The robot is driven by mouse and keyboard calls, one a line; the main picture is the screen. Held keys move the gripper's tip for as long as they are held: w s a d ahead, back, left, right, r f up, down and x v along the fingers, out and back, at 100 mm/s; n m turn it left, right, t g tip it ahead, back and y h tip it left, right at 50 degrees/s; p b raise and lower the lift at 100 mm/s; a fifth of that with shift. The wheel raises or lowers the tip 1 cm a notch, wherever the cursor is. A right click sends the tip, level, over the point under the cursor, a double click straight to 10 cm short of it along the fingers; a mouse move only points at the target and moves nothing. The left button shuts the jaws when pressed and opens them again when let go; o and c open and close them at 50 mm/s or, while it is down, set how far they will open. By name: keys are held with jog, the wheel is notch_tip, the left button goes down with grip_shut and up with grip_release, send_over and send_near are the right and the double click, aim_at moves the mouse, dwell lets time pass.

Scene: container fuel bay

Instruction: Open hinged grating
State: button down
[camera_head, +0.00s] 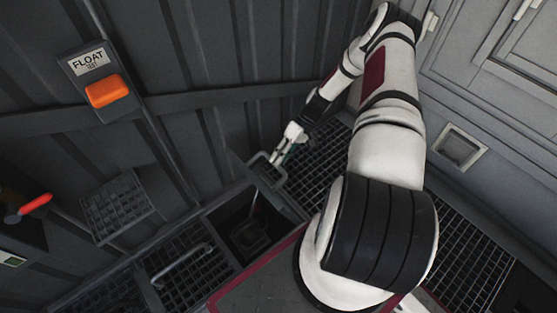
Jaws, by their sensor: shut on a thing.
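My gripper (276,159) is at the end of my arm, near the middle of the view by the ribbed wall. It is shut on the edge of a small dark grey framed piece (262,176), which looks like part of the hinged grating. This piece stands tilted up at the far side of an open square pit (248,238). The pit is dark inside, with a thin rod and a box-like thing in it. The exact grip point is too small to make out.
A floor grating with a bar handle (182,266) lies left of the pit. Another grating panel (117,206) is tilted by the wall. An orange float-test control (107,91) and a red handle (36,204) are at the left. More floor grating (462,255) lies right of my arm.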

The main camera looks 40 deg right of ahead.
jog(key=shift+s+d+f, duration=0.15)
jog(key=shift+d+f, duration=0.6)
jog(key=shift+f, duration=0.05)
jog(key=shift+a, duration=0.1)
jog(key=c, duration=1.6)
grip_release()
jog(key=shift+r, duration=0.1)
jog(key=shift+o, duration=0.2)
jog(key=shift+r, duration=0.1)
